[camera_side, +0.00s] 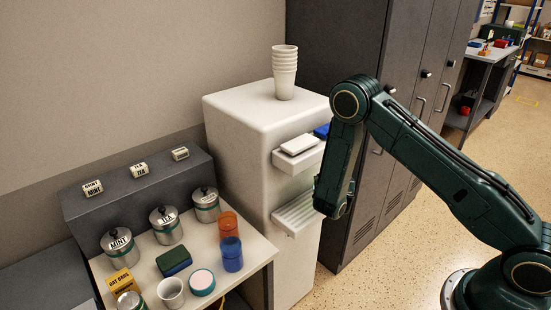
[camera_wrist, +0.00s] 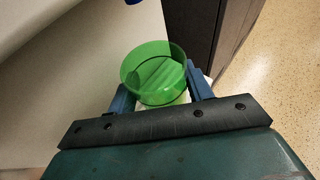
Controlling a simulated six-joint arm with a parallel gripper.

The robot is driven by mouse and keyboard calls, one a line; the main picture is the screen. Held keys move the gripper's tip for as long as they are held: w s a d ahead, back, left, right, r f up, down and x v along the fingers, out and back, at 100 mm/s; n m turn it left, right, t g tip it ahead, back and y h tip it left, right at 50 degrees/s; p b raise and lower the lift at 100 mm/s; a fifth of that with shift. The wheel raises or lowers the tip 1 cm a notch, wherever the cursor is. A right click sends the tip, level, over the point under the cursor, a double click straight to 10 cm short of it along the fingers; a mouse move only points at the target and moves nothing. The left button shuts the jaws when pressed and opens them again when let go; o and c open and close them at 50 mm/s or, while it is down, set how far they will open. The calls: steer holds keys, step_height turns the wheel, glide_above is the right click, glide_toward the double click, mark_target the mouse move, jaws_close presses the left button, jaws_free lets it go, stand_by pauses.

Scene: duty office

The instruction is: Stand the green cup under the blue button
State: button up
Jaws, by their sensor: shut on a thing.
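The green cup (camera_wrist: 150,62) is see-through and shows in the wrist view, open end towards the camera. My gripper (camera_wrist: 158,90) is shut on it, one blue finger on each side. Pale slats show through the cup; I cannot tell whether it touches them. The blue button (camera_side: 321,131) is on the white dispenser (camera_side: 240,125), right of a white button (camera_side: 299,145). A blue bit at the wrist view's top edge may be this button. A slatted tray (camera_side: 292,215) juts out below the buttons. In the side view my arm hides the cup and gripper fingers.
Left of the dispenser, a table (camera_side: 257,259) holds labelled tins, an orange cup (camera_side: 228,224), a blue cup (camera_side: 231,255) and a white cup (camera_side: 171,292). Stacked white cups (camera_side: 285,70) stand on the dispenser. A dark locker (camera_side: 365,190) stands close on its right.

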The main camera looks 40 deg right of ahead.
steer(key=shift+w+d, duration=1.2)
steer(key=shift+d, duration=0.05)
steer(key=shift+f, duration=1.75)
steer(key=shift+f, duration=0.15)
steer(key=o, duration=0.8)
steer(key=shift+c, duration=0.2)
steer(key=v, duration=1.2)
